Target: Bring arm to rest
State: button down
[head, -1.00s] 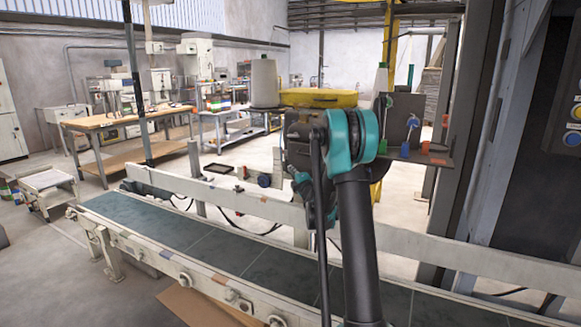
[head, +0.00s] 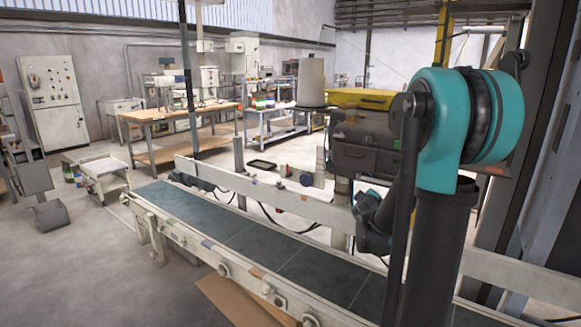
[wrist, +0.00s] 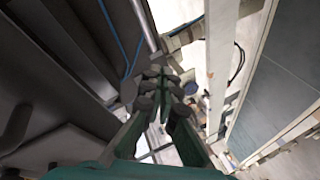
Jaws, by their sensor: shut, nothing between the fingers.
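My arm stands at the right of the head view, its teal joint (head: 440,130) raised above a dark upright link (head: 440,240). A darker part of my arm (head: 376,222) hangs beside it over the conveyor's far side. I cannot make out the gripper's fingers in the head view. In the wrist view, my gripper (wrist: 160,88) has its green and dark fingers drawn together at the tips, with nothing held. It is in the air, with dark machine panels at left and the conveyor at right.
The conveyor belt (head: 250,242) with pale side rails runs diagonally below my arm. A control cabinet (head: 52,100) stands at far left. Dark machine panels (wrist: 45,70) are close to the gripper. Floor at front left is clear.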

jog(key=s+a+f+m+g+y, duration=0.1)
jog(key=s+f, duration=0.4)
jog(key=s, duration=0.6)
jog(key=s+a+f+m+g+y, duration=0.1)
jog(key=s+a+f+m+g, duration=0.3)
jog(key=s, duration=0.7)
jog(key=s+a+f+m+g+y, duration=0.2)
jog(key=s+a+f+g, duration=0.2)
jog(key=s+f, duration=0.3)
jog(key=s+g, duration=0.1)
jog(key=s, duration=0.3)
jog(key=shift+s+a+f+m, duration=0.15)
jog(key=shift+s+f+m, duration=0.15)
jog(key=shift+m, duration=0.1)
